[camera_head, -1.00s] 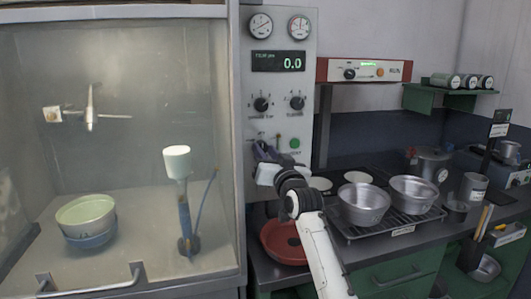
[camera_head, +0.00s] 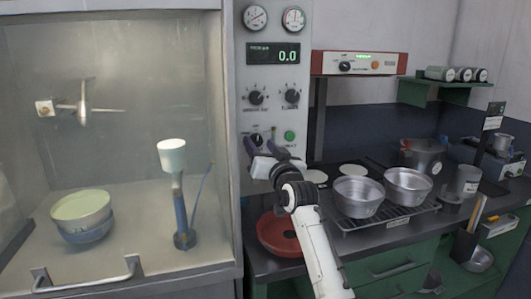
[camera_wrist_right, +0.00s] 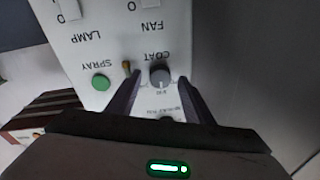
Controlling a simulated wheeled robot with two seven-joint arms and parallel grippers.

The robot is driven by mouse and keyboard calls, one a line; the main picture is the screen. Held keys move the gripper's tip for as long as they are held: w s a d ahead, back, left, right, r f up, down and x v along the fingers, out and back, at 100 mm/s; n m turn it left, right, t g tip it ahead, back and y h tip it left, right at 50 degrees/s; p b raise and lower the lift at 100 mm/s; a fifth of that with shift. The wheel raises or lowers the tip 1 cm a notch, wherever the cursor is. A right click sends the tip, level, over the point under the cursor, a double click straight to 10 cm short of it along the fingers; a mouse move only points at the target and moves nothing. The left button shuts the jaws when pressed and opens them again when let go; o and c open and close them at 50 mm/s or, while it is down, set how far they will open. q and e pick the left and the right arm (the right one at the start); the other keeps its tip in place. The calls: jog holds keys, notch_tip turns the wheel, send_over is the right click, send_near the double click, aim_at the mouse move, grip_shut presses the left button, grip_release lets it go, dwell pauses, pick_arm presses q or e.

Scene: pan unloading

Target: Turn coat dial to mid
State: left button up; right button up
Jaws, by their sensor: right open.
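My right gripper (camera_wrist_right: 158,80) is open, with one dark fingertip on each side of the dial. Narrow gaps seem to show; I cannot tell whether either finger touches. In the head view the right gripper (camera_head: 265,151) is at the panel's lower part. The dial's pointer is too small to read. My left gripper is not in view.
The green spray button (camera_wrist_right: 101,82) and a small brown lever (camera_wrist_right: 127,68) are close beside the dial. Two black knobs, one here (camera_head: 256,97), sit higher. A red pan (camera_head: 280,238) lies below; metal bowls (camera_head: 358,197) stand on a rack to the right.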

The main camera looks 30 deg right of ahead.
jog(key=s+a+f+b, duration=0.1)
jog(key=s, duration=0.8)
jog(key=shift+s, duration=0.4)
jog(key=shift+f, duration=0.1)
